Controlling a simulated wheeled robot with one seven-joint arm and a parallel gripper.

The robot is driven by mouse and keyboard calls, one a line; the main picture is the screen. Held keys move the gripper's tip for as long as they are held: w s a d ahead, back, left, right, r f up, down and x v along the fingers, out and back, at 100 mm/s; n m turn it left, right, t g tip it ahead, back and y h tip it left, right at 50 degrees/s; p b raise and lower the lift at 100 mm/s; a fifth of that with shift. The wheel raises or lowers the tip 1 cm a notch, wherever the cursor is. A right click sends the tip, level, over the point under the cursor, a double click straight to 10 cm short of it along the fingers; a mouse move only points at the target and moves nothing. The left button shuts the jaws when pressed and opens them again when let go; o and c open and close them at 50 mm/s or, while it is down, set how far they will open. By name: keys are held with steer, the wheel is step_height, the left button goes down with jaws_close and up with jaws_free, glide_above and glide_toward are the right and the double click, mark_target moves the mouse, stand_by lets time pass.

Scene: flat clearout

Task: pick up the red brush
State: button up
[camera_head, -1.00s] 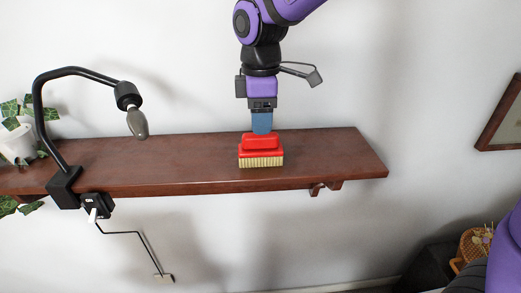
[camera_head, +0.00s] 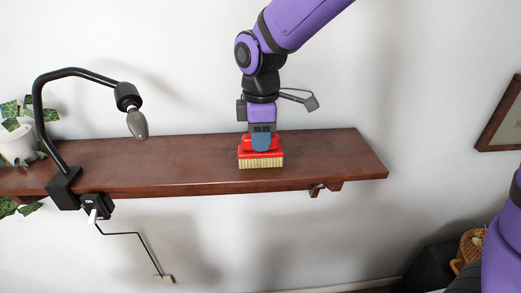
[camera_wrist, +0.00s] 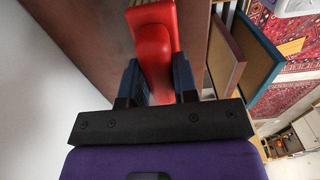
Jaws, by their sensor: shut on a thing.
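The red brush (camera_head: 246,154) stands on the dark wooden shelf (camera_head: 330,158), with its pale bristles down and its red handle up. My gripper (camera_head: 262,142) has come down over the brush from above, and its blue fingers are on the red handle. In the wrist view the red brush (camera_wrist: 153,45) lies between the two blue fingers of my gripper (camera_wrist: 158,82), which are shut on it. The bristles appear to rest on the shelf. Part of the handle is hidden by the fingers.
A black clamp lamp (camera_head: 62,185) with a bulb is fixed at the shelf's left part. A potted plant (camera_head: 18,145) stands at the far left. The shelf is clear to both sides of the brush. A white wall (camera_head: 420,60) is behind.

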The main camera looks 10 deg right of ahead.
steer(key=shift+r, duration=0.8)
step_height(320, 180, up, 2)
steer(key=shift+s+a+r, duration=0.1)
steer(key=shift+a, duration=0.05)
steer(key=s+a, duration=0.3)
steer(key=a, duration=0.1)
steer(key=s+a, duration=0.2)
steer(key=a, duration=0.2)
steer(key=s+a+r, duration=0.1)
steer(key=s+a, duration=0.2)
steer(key=a, duration=0.2)
steer(key=shift+s+r, duration=0.1)
steer(key=shift+s, duration=0.2)
steer(key=o, duration=0.4)
steer(key=c, duration=0.3)
